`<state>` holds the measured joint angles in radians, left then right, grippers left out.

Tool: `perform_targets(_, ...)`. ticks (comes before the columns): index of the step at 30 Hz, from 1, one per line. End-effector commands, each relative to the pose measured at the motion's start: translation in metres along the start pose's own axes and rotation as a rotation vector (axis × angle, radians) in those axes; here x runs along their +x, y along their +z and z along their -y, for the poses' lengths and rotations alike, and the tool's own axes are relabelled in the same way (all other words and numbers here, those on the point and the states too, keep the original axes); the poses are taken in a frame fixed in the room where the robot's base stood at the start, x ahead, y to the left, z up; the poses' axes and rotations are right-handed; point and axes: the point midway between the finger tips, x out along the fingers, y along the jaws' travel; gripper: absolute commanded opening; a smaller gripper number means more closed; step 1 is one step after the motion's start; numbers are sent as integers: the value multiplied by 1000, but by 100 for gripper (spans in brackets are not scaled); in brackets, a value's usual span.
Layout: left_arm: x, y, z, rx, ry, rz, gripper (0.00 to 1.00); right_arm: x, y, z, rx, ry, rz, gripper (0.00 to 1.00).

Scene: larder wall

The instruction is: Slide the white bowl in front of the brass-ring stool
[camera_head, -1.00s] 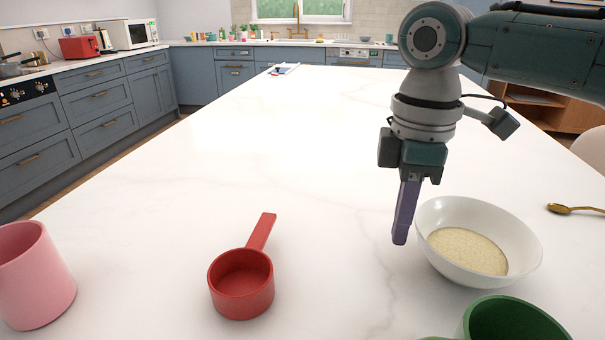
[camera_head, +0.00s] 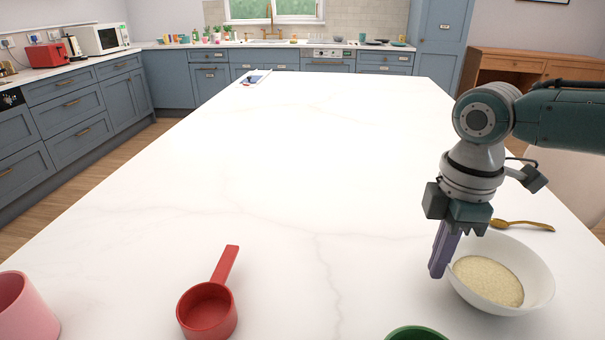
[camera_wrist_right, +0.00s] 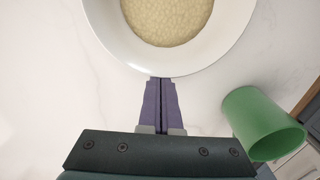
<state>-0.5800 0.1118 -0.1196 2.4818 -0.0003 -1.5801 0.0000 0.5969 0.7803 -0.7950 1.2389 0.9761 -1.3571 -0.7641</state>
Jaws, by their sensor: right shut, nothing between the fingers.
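The white bowl (camera_head: 541,284), with pale grainy food in it, stands upright on the white marble counter at the right. My right gripper (camera_head: 437,273) points down at the bowl's left side with its purple fingers shut and empty. In the right wrist view the fingertips (camera_wrist_right: 161,80) meet the outside of the bowl's rim (camera_wrist_right: 172,66); they look to be touching it. A pale seat back (camera_head: 570,185) shows beyond the counter's right edge, partly behind my right arm; no brass ring is visible on it. My left gripper is out of view.
A gold spoon (camera_head: 525,225) lies just behind the bowl. A green cup (camera_head: 415,334) stands at the front, also in the wrist view (camera_wrist_right: 258,125). A red measuring scoop (camera_head: 207,311) and pink cup (camera_head: 24,312) are left. The counter's middle is clear.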

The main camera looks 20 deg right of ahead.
Motion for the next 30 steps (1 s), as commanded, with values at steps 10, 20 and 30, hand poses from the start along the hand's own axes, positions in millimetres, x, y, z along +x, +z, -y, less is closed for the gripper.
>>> perform_targets(10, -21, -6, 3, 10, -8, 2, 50, 0, 102, 0, 6, -1, 7, 0)
perform_targets(20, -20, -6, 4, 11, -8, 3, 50, 1, 125, 0, 0, 1, 2, 0)
perform_targets(30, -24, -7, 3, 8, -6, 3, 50, -1, 121, 2, 1, 0, 1, 0)
